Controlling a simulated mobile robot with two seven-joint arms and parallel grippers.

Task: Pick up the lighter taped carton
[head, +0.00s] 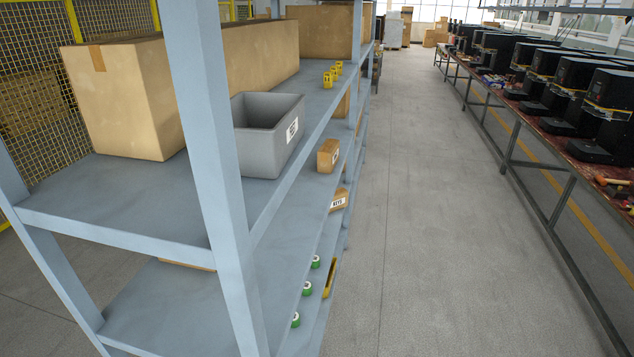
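A large brown carton (120,105) with a tape strip over its top edge stands on the upper shelf of a blue-grey rack at the left. Brown cardboard (262,55) also shows right of the front post; whether it is the same carton is unclear. Another large carton (322,32) stands farther back. Two small cartons stand on levels below, an upper one (328,156) and a lower one (339,199) with a white label. Tape on these others is not clear. Which carton is lighter I cannot tell. Neither gripper is in view.
A grey bin (262,137) and several small yellow items (329,79) stand on the upper shelf. Green-and-white rolls (307,288) lie lower. The rack post (208,150) blocks part of the view. A clear aisle (415,200) separates the rack from a machine-laden bench (515,110).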

